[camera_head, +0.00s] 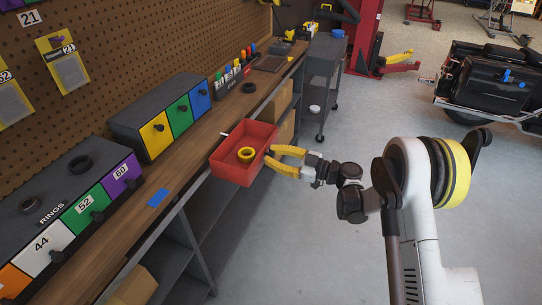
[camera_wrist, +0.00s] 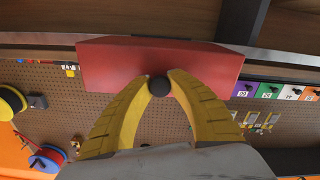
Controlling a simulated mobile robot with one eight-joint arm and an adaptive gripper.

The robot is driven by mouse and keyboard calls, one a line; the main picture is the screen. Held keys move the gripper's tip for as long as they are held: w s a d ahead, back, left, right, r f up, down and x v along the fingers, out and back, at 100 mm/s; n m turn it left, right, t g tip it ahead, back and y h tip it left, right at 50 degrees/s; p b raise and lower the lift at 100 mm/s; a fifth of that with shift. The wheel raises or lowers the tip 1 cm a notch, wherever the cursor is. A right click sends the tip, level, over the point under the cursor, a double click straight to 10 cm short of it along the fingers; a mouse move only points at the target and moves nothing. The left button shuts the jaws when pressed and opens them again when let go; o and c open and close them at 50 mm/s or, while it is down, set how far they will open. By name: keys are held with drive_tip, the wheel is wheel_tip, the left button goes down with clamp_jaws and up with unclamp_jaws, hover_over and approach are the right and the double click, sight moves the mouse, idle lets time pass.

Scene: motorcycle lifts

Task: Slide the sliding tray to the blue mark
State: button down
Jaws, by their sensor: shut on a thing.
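The sliding tray (camera_head: 220,170) is a red open box at the edge of the wooden workbench, with a yellow ring (camera_head: 246,155) inside it. In the wrist view the tray's red front (camera_wrist: 115,62) spans the top, with a round black knob (camera_wrist: 159,86) at its middle. My gripper (camera_head: 272,158) is at the tray's right side; its yellow fingers (camera_wrist: 160,85) are shut on the knob, one on each side. The blue mark (camera_head: 158,197) is a small blue patch on the bench top, left of and nearer than the tray, with a gap between them.
Grey drawer units (camera_head: 150,108) with coloured fronts stand along the back of the bench. A black ring (camera_head: 248,87) and a tool rack (camera_head: 232,76) lie beyond the tray. The bench top between tray and mark looks clear. A grey cart (camera_head: 323,62) stands past the bench's far end.

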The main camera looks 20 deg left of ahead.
drive_tip(key=shift+r, duration=0.1)
drive_tip(key=c, duration=1.2)
unclamp_jaws()
drive_tip(key=d, duration=1.2)
drive_tip(key=shift+s, duration=0.45)
